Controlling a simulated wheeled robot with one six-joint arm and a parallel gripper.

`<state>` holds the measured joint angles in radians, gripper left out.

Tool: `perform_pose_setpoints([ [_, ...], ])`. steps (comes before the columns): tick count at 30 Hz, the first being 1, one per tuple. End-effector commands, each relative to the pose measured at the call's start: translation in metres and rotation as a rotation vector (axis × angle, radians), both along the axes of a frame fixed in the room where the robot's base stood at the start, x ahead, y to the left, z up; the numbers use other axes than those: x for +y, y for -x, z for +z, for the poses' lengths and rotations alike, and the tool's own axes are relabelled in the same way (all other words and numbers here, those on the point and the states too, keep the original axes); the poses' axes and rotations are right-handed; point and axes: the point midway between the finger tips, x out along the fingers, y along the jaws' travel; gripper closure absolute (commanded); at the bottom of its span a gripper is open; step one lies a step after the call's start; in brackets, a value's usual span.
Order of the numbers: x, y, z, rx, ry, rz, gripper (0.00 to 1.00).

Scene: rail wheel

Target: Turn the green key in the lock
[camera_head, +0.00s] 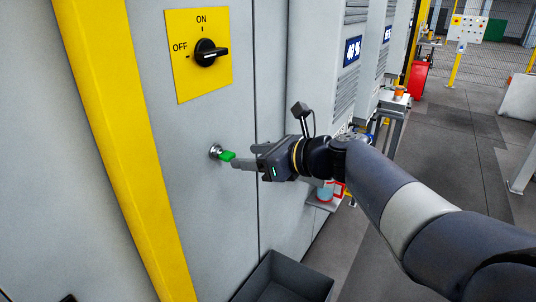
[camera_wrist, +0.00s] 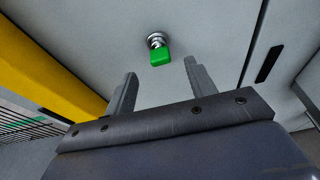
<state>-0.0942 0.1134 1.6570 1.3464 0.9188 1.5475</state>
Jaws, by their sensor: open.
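The green key (camera_head: 228,156) sits in a round metal lock (camera_head: 215,152) on the grey cabinet door. In the wrist view the green key (camera_wrist: 160,57) hangs just below the silver lock (camera_wrist: 156,41), ahead of the fingertips. My gripper (camera_head: 246,157) is close to the key, to its right in the head view. In the wrist view my gripper (camera_wrist: 160,76) is open, with one finger on each side of the key's line. The fingers look empty, and a gap shows between them and the key.
A yellow plate (camera_head: 195,85) with a black ON/OFF rotary switch (camera_head: 209,53) is above the lock. A yellow post (camera_head: 120,130) runs along the left. A dark open bin (camera_head: 285,280) stands below. Grey cabinets and a small table (camera_head: 395,104) are behind my arm.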

Motion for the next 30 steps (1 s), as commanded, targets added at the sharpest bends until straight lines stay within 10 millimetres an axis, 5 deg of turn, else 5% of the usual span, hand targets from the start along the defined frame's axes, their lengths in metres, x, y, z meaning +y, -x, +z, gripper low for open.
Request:
perform_pose_setpoints([
  [12,0.051,-0.029,-0.018,-0.001,0.002,0.001,0.47],
  [24,0.056,-0.032,-0.02,-0.002,0.002,0.0,0.48],
  [30,0.055,-0.032,-0.02,-0.002,0.002,0.0,0.64],
])
